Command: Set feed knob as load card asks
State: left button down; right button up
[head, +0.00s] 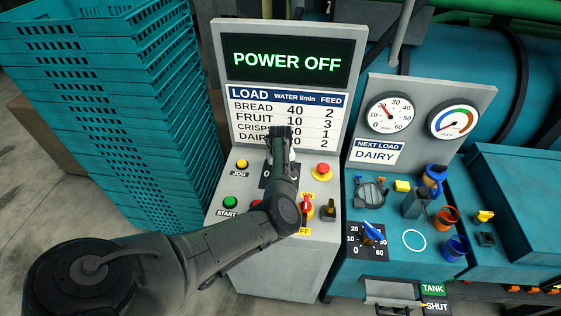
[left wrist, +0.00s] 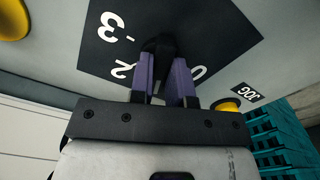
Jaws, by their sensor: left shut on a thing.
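The feed knob (left wrist: 158,46) is black and sits on a dark dial plate (left wrist: 110,50) with 3, 2 and 0 legible in the left wrist view. My left gripper (left wrist: 164,75) has its purple-grey fingers closed around the knob. I cannot tell where the knob points. In the head view my left gripper (head: 279,140) and its arm hide the knob and most of its plate (head: 265,180). The NEXT LOAD card (head: 375,153) reads DAIRY. The load chart (head: 285,100) is partly covered by my gripper; its DAIRY row ends in feed 2. My right gripper is not in view.
The display (head: 288,60) reads POWER OFF. A red stop button (head: 322,169), green START button (head: 230,202), yellow JOG button (head: 242,164) and red-yellow switch (head: 306,207) surround the knob. Stacked teal crates (head: 110,100) stand left. A blue-pointer dial (head: 371,230) is at right.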

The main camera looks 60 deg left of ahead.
pick_arm(q)
jog(key=m+p, duration=0.2)
jog(key=m, duration=0.1)
jog(key=shift+r+p, duration=0.35)
jog(key=shift+p, duration=0.05)
jog(key=m+p, duration=0.2)
jog(key=shift+m, duration=0.3)
jog(key=shift+f+m+p, duration=0.15)
jog(key=shift+m+p, duration=0.65)
jog(key=shift+m, duration=0.4)
jog(key=shift+m+p, duration=0.5)
jog(key=shift+m, duration=0.6)
jog(key=shift+f, duration=0.1)
jog(key=c, duration=1.1)
grip_release()
jog(key=shift+f, duration=0.1)
